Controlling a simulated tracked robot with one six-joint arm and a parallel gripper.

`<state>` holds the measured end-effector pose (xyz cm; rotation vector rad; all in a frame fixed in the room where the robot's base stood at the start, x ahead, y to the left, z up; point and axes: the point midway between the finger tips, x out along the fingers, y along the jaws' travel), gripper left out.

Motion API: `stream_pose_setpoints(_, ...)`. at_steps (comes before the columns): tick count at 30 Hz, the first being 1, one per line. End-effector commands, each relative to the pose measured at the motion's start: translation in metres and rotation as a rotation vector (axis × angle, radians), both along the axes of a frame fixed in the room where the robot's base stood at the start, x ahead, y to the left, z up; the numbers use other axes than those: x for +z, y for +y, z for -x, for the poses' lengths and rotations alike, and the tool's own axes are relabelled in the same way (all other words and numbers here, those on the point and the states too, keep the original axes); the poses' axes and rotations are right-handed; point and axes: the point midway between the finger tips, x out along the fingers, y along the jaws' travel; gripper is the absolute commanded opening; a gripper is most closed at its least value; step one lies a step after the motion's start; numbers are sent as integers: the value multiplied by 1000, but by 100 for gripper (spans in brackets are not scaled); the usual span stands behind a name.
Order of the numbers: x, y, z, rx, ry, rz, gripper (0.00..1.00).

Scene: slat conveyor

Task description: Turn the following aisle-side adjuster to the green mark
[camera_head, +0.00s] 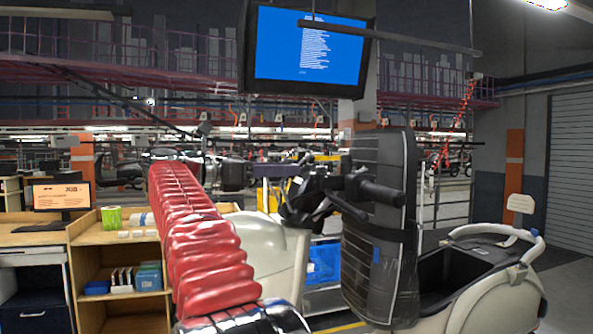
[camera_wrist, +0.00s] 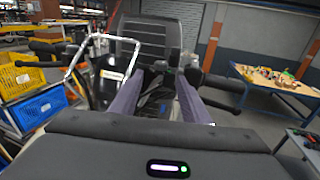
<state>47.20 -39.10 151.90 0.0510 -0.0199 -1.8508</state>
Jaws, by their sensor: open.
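My gripper (camera_wrist: 158,82) shows in the wrist view with its two grey-purple fingers apart and nothing visibly held between them. Ahead of it are dark parts of a scooter, with a black panel (camera_wrist: 150,38) and black handlebar grips (camera_wrist: 222,82). In the head view the cream scooter (camera_head: 490,285) stands at right, with a black ribbed panel (camera_head: 380,240) and a black handlebar grip (camera_head: 382,193). I cannot make out the adjuster or its green mark in either view. I cannot tell whether the fingers touch the scooter.
A wooden shelf desk (camera_head: 120,262) stands at left in the head view. A blue crate (camera_head: 323,262) is low behind the scooter. In the wrist view, yellow (camera_wrist: 22,78) and blue (camera_wrist: 40,108) crates are at left and a cluttered table (camera_wrist: 280,88) is at right.

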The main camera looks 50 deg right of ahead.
Motion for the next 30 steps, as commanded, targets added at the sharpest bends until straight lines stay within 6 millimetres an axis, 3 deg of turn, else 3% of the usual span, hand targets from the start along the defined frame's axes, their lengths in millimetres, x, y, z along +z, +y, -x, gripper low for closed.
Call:
stream_pose_setpoints(6, 0, 18, -6, 1, 0, 0, 42)
stream_pose_setpoints(19, 1, 16, -3, -8, -1, 0, 42)
stream_pose_setpoints(23, 18, 7, 24, -36, -31, 8, 42)
stream_pose_setpoints(30, 50, -9, 104, -97, -85, 14, 42)
